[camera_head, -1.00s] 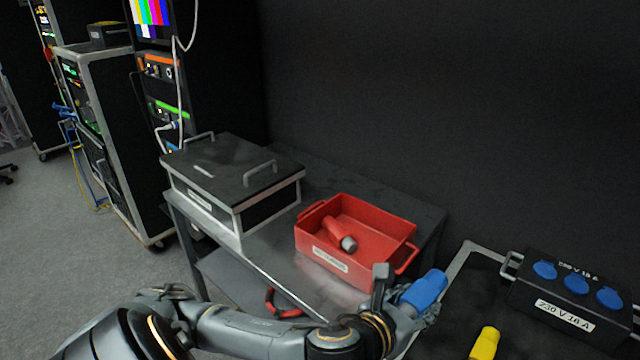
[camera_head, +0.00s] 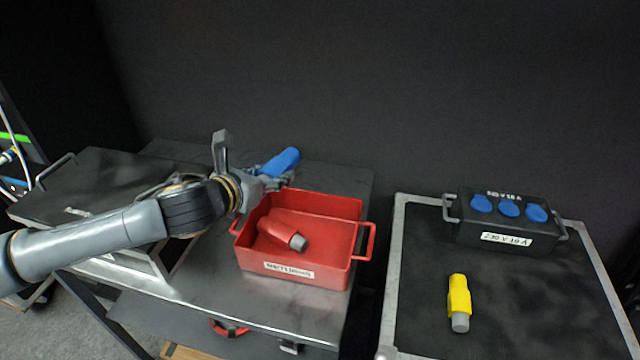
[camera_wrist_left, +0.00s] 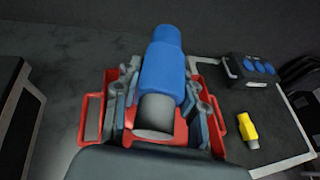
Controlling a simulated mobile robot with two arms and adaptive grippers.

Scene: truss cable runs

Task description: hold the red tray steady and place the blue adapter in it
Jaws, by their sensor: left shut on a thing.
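The red tray (camera_head: 340,271) stands on the grey metal table, with handles at its left and right ends and a label on its front. A red connector with a grey end (camera_head: 283,234) lies inside it. My left gripper (camera_head: 271,176) is shut on the blue adapter (camera_head: 281,162) and holds it above the tray's back left part. In the left wrist view the blue adapter (camera_wrist_left: 164,70) sits between both fingers, with its grey end toward the camera and the tray (camera_wrist_left: 92,108) below, partly hidden. My right gripper is not in view.
A black case with a handle (camera_head: 110,180) stands left of the tray, under my left arm. To the right, a black case top holds a yellow connector (camera_head: 459,297) and a black box with blue sockets (camera_head: 510,222). A dark wall is behind.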

